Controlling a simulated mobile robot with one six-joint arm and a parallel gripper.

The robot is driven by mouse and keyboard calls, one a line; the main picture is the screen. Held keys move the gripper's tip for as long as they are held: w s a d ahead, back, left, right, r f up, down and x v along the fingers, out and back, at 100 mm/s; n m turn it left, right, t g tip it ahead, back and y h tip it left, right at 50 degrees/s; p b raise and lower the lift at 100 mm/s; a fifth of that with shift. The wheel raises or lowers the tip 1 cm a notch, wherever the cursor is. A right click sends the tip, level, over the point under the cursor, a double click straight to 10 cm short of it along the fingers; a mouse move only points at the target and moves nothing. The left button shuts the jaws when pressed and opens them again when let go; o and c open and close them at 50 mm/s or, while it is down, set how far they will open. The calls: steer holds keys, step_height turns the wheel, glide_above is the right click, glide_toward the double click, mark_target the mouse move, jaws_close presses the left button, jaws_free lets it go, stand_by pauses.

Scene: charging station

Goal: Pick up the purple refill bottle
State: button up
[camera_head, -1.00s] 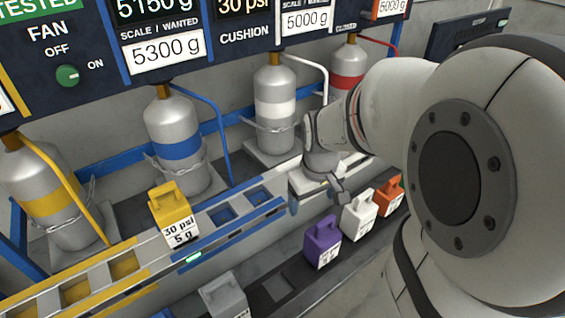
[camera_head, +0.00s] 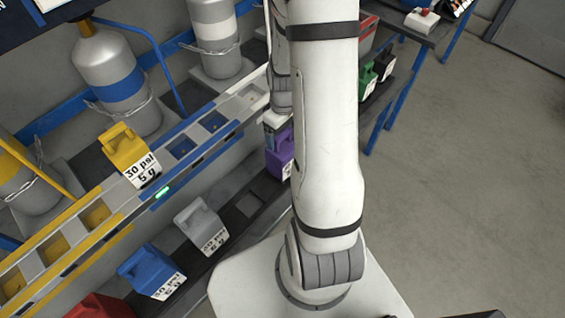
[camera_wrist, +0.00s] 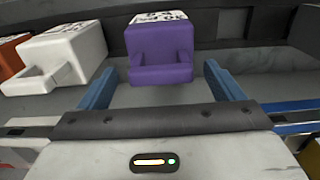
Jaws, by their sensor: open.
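The purple refill bottle (camera_head: 280,154) stands on the lower dark shelf in the head view, partly hidden by my arm. In the wrist view the purple bottle (camera_wrist: 160,42) is at the top centre, its handle towards me and its label at the top edge. My gripper (camera_wrist: 158,70) is open, with blue fingers on either side of the bottle's handle end. I cannot tell how far the fingers reach around it; nothing is held. In the head view the fingertips are hidden.
A white bottle (camera_wrist: 68,52) stands left of the purple one in the wrist view, near the left finger. A grey bottle (camera_head: 201,226) and a blue bottle (camera_head: 150,270) share the shelf. A yellow bottle (camera_head: 127,154) sits on the upper slotted rail (camera_head: 213,122).

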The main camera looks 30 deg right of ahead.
mark_target(283, 156)
steer(key=shift+f, duration=1.5)
steer(key=shift+c, duration=0.5)
steer(key=shift+r, duration=0.1)
jaws_close()
